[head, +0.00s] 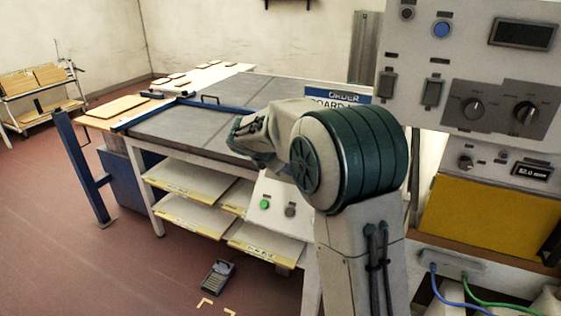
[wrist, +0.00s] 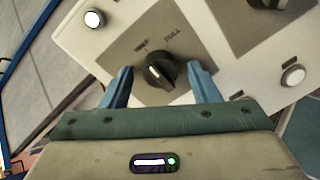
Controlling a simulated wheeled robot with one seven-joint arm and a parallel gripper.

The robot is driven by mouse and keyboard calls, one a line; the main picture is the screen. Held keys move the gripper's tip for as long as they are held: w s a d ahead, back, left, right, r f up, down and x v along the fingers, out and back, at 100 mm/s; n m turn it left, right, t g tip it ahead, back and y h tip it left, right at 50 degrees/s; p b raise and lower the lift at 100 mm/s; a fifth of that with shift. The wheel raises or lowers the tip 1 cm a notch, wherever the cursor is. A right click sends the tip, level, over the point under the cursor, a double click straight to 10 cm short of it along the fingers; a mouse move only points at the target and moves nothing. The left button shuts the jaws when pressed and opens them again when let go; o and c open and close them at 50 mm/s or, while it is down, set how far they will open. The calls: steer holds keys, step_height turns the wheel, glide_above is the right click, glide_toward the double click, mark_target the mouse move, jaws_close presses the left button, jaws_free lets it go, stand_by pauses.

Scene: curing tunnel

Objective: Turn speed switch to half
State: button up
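The speed switch (wrist: 160,70) is a black rotary knob on a dark plate, marked HALF and FULL above it in the wrist view. A white mark sits on the left end of its grip bar; I cannot tell exactly which label it lines up with. My gripper (wrist: 160,84) has its two blue fingers apart, one on each side of the knob. Contact with the knob cannot be made out. In the head view my gripper (head: 250,138) is partly hidden by my arm, and I cannot make out the speed switch there.
White buttons (wrist: 94,19) and (wrist: 293,75) flank the knob on the panel. A sloped panel with a green button (head: 265,204) stands below my arm. A grey-topped table (head: 190,130) lies behind. A control cabinet (head: 455,60) with rotary knobs is at right.

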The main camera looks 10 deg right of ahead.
steer(key=b+v, duration=0.1)
steer(key=v, duration=1.3)
steer(key=s+d+f+m+g+y, duration=0.1)
steer(key=s+d+f+m+y, duration=0.1)
steer(key=s+f+m, duration=0.2)
steer(key=s+d+f+m+g+y, duration=0.1)
steer(key=s+f+m, duration=0.4)
steer(key=s+m, duration=0.5)
steer(key=s+d+f+m+g+y, duration=0.1)
steer(key=s+d+f+m+y, duration=0.2)
steer(key=s+m, duration=0.4)
steer(key=s+f, duration=0.1)
steer(key=s, duration=0.7)
steer(key=shift+s+d+f+m+g, duration=0.2)
steer(key=shift+d+f+m+g, duration=0.1)
steer(key=shift+g, duration=0.1)
